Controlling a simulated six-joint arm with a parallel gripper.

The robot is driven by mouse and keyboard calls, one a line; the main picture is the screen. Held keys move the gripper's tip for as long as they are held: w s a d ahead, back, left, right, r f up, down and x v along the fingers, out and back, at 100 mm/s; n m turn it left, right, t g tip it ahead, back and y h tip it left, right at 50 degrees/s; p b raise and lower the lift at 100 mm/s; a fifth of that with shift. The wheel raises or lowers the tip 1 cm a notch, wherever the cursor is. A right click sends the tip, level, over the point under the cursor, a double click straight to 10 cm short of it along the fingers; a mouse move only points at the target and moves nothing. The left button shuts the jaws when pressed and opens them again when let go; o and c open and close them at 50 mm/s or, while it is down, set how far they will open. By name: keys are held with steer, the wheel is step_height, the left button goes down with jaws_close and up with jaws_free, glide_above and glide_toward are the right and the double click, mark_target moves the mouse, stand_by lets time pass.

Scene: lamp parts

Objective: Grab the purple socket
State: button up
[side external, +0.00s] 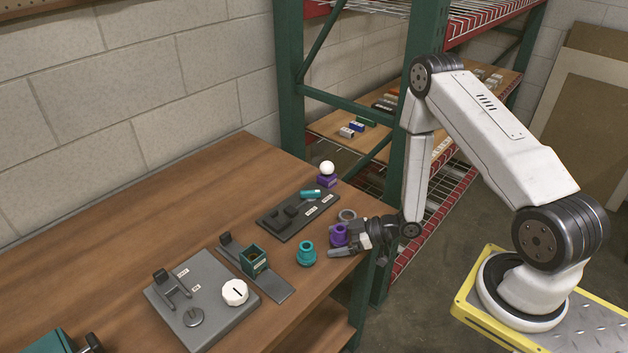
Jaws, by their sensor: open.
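The purple socket (338,233) stands near the table's right edge, partly hidden by my gripper. My gripper (343,243) is low over the tabletop, reaching in from the right. Its jaws are open and right beside the socket, with one finger in front of it. The other finger is hard to make out, so I cannot tell whether the socket lies between the fingers or whether they touch it.
A dark fixture (297,215) holds a teal cylinder (311,194). A white ball (327,168) sits on a purple base. The wooden table (130,225) is clear at back left.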

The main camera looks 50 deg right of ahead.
steer(key=c, duration=1.3)
steer(key=shift+r, duration=0.25)
steer(key=shift+r, duration=4.8)
